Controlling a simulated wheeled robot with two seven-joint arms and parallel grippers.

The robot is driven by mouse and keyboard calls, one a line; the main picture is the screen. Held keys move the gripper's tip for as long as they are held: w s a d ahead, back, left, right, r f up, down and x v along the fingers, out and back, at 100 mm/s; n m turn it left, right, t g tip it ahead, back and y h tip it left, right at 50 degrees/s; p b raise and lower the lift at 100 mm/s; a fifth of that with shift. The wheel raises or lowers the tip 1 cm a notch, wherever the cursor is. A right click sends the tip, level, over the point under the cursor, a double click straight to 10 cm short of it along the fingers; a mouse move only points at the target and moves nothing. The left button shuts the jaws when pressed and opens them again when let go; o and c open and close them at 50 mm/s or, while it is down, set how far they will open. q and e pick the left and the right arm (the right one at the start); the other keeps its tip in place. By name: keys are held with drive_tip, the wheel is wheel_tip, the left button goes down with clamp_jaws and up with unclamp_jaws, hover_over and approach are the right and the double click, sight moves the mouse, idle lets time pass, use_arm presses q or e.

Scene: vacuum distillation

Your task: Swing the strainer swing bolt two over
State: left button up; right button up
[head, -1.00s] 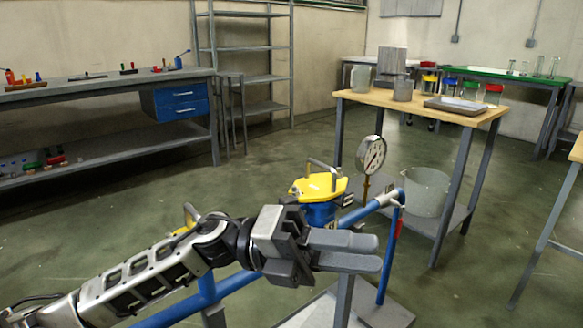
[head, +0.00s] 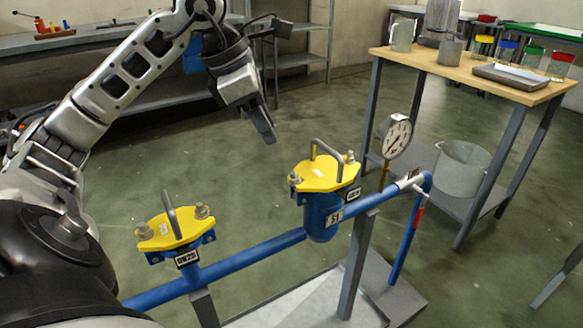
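Two yellow-lidded fittings sit on a blue pipe. The right one, a blue strainer body (head: 322,221), carries a tag that seems to read S1. Its yellow lid (head: 322,177) is down, with an arched grey handle. A bolt with a metal nut (head: 294,178) stands at its left edge and another bolt (head: 350,157) at its right edge; both look upright. No number marks bolt two. My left gripper (head: 268,137) hangs in the air up and left of this lid, apart from it, fingers pointing down. Its fingers overlap edge-on, so their opening is hidden. My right gripper is out of view.
The left fitting's yellow lid (head: 168,237) has a handle and two bolts. A round gauge (head: 394,137) stands close right of the strainer. The blue pipe (head: 250,252) runs low across the front. A wooden-topped table (head: 440,67) with vessels stands behind right.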

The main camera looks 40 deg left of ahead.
sight(292, 172)
use_arm(q)
drive_tip(key=b+x, duration=0.1)
drive_tip(key=x, duration=0.9)
drive_tip(key=shift+w+d+f, duration=0.1)
drive_tip(key=shift+w+f, duration=0.05)
drive_tip(key=shift+f, duration=0.25)
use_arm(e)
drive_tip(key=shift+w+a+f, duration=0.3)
